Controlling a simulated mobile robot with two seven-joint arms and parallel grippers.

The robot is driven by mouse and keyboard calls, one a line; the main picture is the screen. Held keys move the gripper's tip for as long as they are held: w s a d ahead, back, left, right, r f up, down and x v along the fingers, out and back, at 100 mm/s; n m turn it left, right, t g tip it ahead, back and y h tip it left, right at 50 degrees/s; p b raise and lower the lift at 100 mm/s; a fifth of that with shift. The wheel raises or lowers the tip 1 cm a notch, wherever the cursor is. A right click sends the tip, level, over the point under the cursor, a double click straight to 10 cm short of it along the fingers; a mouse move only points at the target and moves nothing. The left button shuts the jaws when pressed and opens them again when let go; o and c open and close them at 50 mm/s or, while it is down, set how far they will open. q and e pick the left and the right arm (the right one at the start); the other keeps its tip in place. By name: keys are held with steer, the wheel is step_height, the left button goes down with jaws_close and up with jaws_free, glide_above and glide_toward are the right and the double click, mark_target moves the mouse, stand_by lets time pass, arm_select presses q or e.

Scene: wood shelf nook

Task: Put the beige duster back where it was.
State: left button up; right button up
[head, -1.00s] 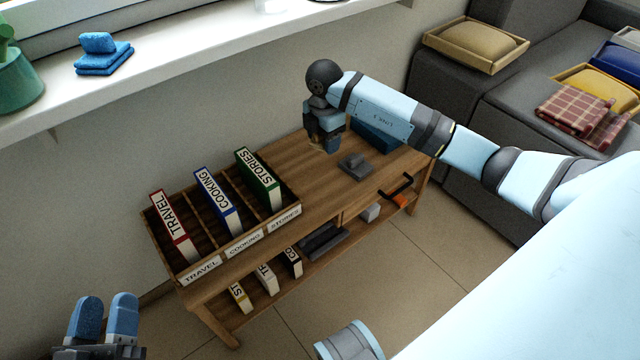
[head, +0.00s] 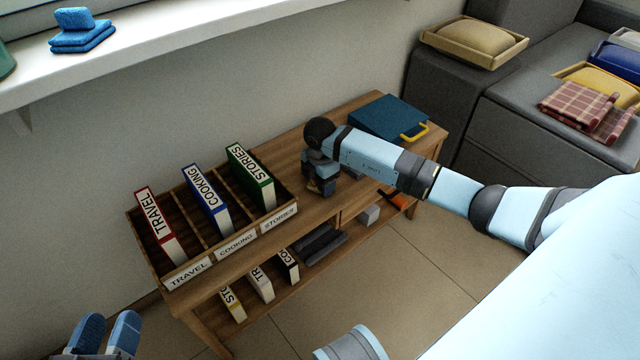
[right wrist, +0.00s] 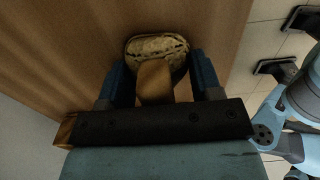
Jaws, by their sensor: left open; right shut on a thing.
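The beige duster (right wrist: 157,45) shows in the right wrist view, with a pale beige head and a wooden handle. My right gripper (head: 319,186) is shut on it, with a blue finger on either side of the handle. The gripper is over the wooden table (head: 290,158), just right of the binder rack. In the head view the gripper mostly hides the duster. I cannot tell whether the duster touches the tabletop. My left gripper (head: 104,335) is open and empty at the lower left, away from the table.
A rack (head: 165,205) with red, blue and green binders stands left of my right gripper. A blue case (head: 388,117) with a yellow handle lies at the table's far right. A windowsill (head: 150,45) runs above.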

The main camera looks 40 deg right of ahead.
arm_select(q)
steer(key=shift+r, duration=0.1)
arm_select(e)
steer(key=shift+r, duration=0.15)
steer(key=shift+f, duration=0.2)
steer(key=o, duration=0.8)
steer(key=shift+o, duration=0.2)
steer(key=shift+r, duration=0.1)
arm_select(q)
step_height(320, 180, up, 6)
steer(key=n+t+p, duration=0.1)
steer(key=t+p, duration=0.1)
steer(key=p, duration=0.3)
steer(key=shift+s+r, duration=0.15)
steer(key=shift+s, duration=0.1)
arm_select(e)
step_height(320, 180, up, 12)
steer(key=shift+r, duration=0.1)
arm_select(q)
steer(key=shift+a, duration=0.1)
